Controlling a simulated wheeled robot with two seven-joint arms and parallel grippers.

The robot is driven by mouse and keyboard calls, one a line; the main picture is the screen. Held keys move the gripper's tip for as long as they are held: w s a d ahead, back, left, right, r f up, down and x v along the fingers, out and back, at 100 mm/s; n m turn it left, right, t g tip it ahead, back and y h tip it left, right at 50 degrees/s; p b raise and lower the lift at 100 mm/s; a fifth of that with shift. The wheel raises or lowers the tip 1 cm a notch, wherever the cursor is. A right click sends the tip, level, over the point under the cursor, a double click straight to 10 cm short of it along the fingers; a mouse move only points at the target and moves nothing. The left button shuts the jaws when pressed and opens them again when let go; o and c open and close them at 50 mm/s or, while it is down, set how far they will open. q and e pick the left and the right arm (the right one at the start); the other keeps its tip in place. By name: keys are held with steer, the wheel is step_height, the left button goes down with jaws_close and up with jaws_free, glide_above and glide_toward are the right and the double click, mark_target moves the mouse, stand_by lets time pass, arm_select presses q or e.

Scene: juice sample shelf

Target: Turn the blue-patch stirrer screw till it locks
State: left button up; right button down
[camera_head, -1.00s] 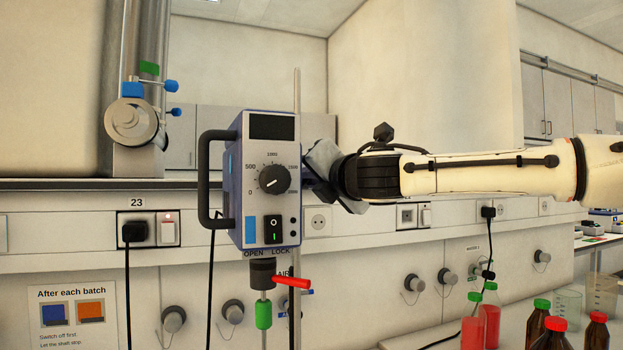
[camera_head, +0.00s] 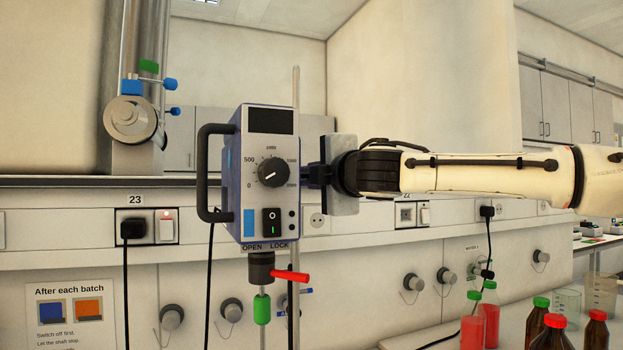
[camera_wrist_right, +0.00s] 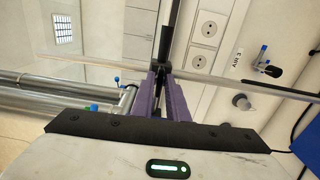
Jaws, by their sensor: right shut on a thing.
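The stirrer (camera_head: 268,205) is a blue-grey box with a dial, a dark display and a blue patch (camera_head: 250,224) on its front. It sits by an upright metal rod (camera_head: 296,100). My right gripper (camera_head: 312,175) reaches in from the right and is shut at the stirrer's right side, by the rod. The screw in its jaws is hidden in the head view. In the wrist view the fingers (camera_wrist_right: 160,70) meet at the rod, and I cannot make out the screw. My left gripper is not in view.
A red lever (camera_head: 291,276) sticks out right below the stirrer, under OPEN and LOCK labels. A green piece (camera_head: 262,309) is on the shaft. Bottles and beakers (camera_head: 566,303) stand at the lower right. A black handle (camera_head: 204,175) is on the stirrer's left.

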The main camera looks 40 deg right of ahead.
steer(key=shift+m, duration=0.3)
steer(key=c, duration=1.8)
jaws_free()
steer(key=b+v, duration=0.2)
steer(key=v, duration=0.8)
steer(key=shift+s, duration=0.15)
